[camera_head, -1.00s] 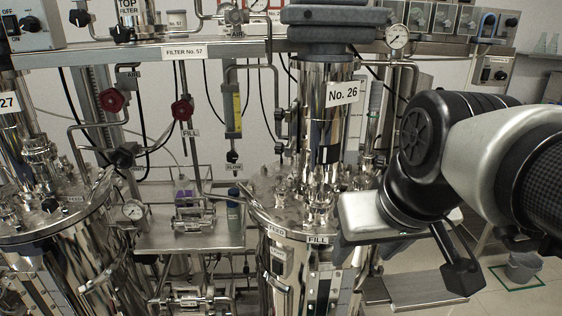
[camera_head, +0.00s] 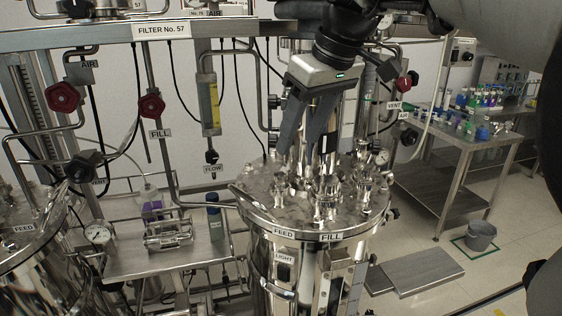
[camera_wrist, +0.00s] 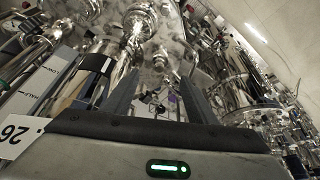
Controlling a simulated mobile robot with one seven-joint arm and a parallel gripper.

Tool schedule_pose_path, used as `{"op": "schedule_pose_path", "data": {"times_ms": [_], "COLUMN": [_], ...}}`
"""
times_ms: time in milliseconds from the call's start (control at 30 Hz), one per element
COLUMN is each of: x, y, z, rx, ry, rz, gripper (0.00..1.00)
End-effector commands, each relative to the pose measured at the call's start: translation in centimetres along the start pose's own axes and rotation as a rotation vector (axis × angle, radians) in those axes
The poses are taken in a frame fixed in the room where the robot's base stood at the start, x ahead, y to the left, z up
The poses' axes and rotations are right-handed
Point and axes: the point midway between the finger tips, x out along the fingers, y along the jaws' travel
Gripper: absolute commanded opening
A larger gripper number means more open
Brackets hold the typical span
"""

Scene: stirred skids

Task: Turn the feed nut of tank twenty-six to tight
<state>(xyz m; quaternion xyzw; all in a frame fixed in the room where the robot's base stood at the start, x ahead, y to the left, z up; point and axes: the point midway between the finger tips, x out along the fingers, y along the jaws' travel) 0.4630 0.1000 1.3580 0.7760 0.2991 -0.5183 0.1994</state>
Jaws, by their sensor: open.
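Tank twenty-six (camera_head: 262,222) is the shiny steel vessel in the middle of the head view, with FEED (camera_head: 283,232) and FILL (camera_head: 331,238) labels on its front rim. A small metal fitting (camera_head: 280,187) stands on the lid behind the FEED label; I cannot make out which way its nut is turned. A larger fitting (camera_head: 326,205) stands behind FILL. My gripper (camera_head: 298,152) is above the lid, pointing down, open and empty. In the wrist view its fingers (camera_wrist: 158,88) are apart, with lid fittings beyond.
The tall steel column on the lid stands close behind my gripper. A shelf (camera_head: 120,262) with a bottle (camera_head: 214,215) and red-knobbed pipes (camera_head: 151,107) lie to the left.

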Motion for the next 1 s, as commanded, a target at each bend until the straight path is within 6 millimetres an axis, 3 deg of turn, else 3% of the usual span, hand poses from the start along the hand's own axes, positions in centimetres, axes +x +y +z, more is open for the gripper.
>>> {"op": "schedule_pose_path", "data": {"times_ms": [200, 500, 700, 1000], "x": [5.2, 10.9, 12.7, 13.1], "y": [-0.1, -0.1, 0.0, 0.0], "z": [0.2, 0.1, 0.0, 0.0], "rx": [0.001, 0.001, 0.001, 0.001], "ry": [-0.004, -0.003, 0.0, 0.0], "rz": [-0.002, -0.001, 0.001, 0.001], "gripper": [0.52, 0.52, 0.52, 0.52]}}
